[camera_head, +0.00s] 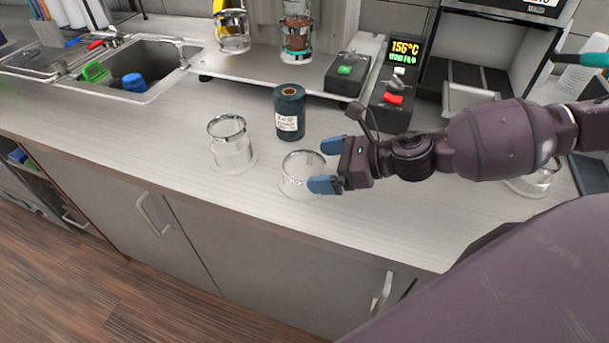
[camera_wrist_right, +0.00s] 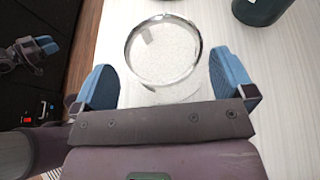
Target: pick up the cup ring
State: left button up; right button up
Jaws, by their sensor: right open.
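A clear round piece with a shiny rim (camera_head: 302,168), seemingly the cup ring, stands on the counter in the head view. My right gripper (camera_head: 327,165) is open at its right side, its blue fingertips beside the rim. In the right wrist view, the rim (camera_wrist_right: 163,50) lies ahead of and between the open fingers of my right gripper (camera_wrist_right: 165,85), with no clear contact. A purple, blue-tipped gripper, apparently my left (camera_wrist_right: 38,50), shows small at the upper left. Its opening is unclear.
A similar clear cup (camera_head: 230,150) stands to the left, and a dark labelled roll (camera_head: 289,112) behind. The sealer's control boxes (camera_head: 398,90) stand at the back. A sink (camera_head: 135,75) is at the far left. The counter's front strip is clear.

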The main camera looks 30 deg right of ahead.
aim_at(308, 165)
jog(key=shift+x, duration=1.9)
jog(key=c, duration=0.7)
jog(key=shift+o, duration=0.2)
jog(key=shift+r, duration=0.1)
notch_tip(308, 165, up, 20)
jog(key=p, duration=0.5)
